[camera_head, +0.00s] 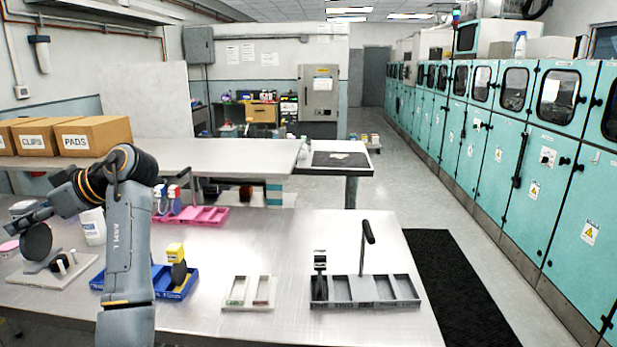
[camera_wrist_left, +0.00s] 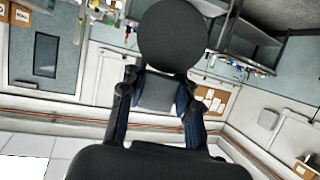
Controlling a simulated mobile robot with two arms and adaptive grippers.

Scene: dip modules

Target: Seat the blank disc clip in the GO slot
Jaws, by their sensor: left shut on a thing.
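My left gripper (camera_wrist_left: 160,80) is shut on the blank disc clip. In the left wrist view, the clip's grey body (camera_wrist_left: 158,95) is between the fingers and its plain black disc (camera_wrist_left: 172,36) sticks out beyond them. In the head view, my left arm bends to the far left, where a dark disc (camera_head: 36,242) shows above a white-based stand; whether it touches the stand is unclear. A small pale tray (camera_head: 250,306) has a green-marked slot (camera_head: 237,290) and a red-marked slot (camera_head: 263,290); both look empty, labels unreadable. My right gripper is out of view.
A blue tray (camera_head: 172,293) holds a yellow clip with a dark disc. A grey divided tray (camera_head: 365,291) with a black clip and a tall post stands on the right. A pink tray (camera_head: 207,216) and bottles are farther back. The bench front is clear.

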